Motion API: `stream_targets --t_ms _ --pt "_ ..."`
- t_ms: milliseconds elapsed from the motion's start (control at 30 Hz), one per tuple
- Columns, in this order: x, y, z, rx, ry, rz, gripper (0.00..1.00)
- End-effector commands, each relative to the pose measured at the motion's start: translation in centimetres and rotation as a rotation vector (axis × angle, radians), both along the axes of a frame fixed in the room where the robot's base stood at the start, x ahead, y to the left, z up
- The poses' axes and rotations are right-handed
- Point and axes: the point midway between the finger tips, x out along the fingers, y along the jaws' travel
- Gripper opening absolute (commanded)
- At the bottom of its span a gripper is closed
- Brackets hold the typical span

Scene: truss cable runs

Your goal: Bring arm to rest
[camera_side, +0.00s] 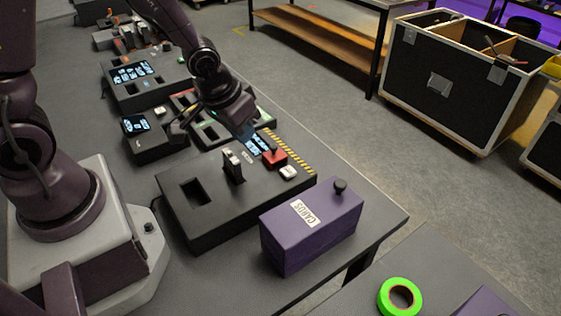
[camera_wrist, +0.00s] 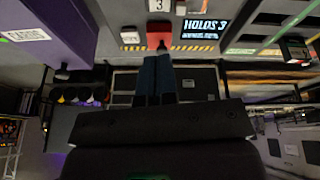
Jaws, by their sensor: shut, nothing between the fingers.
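My gripper (camera_side: 247,133) is above the far side of a black console (camera_side: 215,205) on the grey table. Its bluish fingers are together with nothing between them; the shut fingers also show in the wrist view (camera_wrist: 156,62). A red block-like control (camera_side: 275,158) on the console lies just beyond the fingertips; it also shows in the wrist view (camera_wrist: 158,38). I cannot tell whether the fingers touch it. A small lit display reading "HOLDS 3" (camera_wrist: 200,28) is beside it in the wrist view.
A black upright lever (camera_side: 233,166) and a white button (camera_side: 289,172) rise from the console. Other panels (camera_side: 145,80) stand behind. Green tape (camera_side: 399,296) lies on another table.

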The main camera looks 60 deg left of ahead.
Motion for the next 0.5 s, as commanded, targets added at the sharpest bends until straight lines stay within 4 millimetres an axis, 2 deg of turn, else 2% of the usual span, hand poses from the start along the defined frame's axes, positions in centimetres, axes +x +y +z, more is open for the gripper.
stream_targets --t_ms 33,300,500 --pt "-0.7 0.4 1.9 0.031 0.016 -0.018 0.00" --pt "-6.9 0.8 10.7 0.095 0.102 -0.121 0.00" --pt "-10.9 0.0 16.0 0.072 0.028 -0.165 0.00"
